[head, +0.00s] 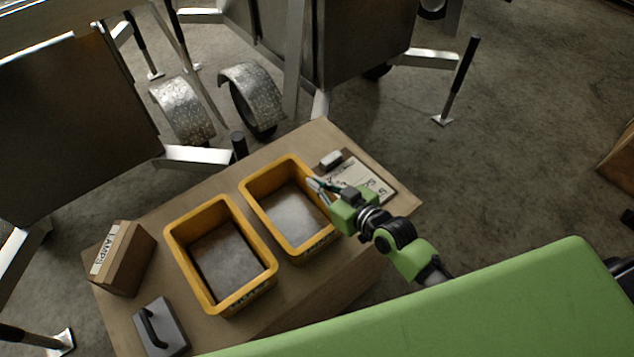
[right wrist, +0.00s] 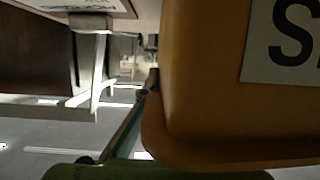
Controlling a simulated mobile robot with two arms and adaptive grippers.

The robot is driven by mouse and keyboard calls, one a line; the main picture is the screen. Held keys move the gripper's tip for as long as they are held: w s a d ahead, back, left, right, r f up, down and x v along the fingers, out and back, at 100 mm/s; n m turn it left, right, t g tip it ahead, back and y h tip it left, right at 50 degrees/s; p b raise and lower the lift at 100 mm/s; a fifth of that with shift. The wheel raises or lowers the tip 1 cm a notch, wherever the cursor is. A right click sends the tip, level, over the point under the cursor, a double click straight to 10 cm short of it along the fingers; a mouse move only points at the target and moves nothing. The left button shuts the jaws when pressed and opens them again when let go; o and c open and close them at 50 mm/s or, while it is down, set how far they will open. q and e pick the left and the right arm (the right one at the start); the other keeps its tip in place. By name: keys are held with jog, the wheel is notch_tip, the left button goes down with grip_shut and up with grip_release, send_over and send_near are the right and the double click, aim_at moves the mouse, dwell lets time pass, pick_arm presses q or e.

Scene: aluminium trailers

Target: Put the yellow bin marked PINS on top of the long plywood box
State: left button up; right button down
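Two open yellow bins stand side by side on a wooden tabletop, a left bin (head: 222,304) and a right bin (head: 262,222). Their front labels are too small to read in the head view, so I cannot tell which is marked PINS. My right gripper (head: 318,190) is at the right bin's right rim, its fingertips by the wall. In the right wrist view a yellow bin (right wrist: 205,90) fills the right side, with a cut-off label showing a large S. One finger shows beside it; whether the fingers are closed on the rim is unclear. My left gripper is out of view.
A wooden block marked LAMPS (head: 128,262) and a grey block with a black handle (head: 172,331) are at the left. A clipboard (head: 368,184) lies behind my right gripper. A brown box (head: 620,160) is cut off at the right edge. Metal trailers stand behind.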

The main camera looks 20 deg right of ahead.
jog(key=shift+w+r, duration=0.1)
jog(key=shift+r, duration=0.1)
jog(key=c, duration=2.6)
grip_release()
jog(key=shift+f, duration=0.25)
jog(key=o, duration=0.3)
jog(key=shift+r, duration=0.15)
jog(key=v, duration=1.1)
jog(key=shift+b, duration=0.35)
jog(key=shift+s+d+r, duration=0.1)
jog(key=shift+s+d, duration=0.15)
jog(key=shift+s, duration=0.3)
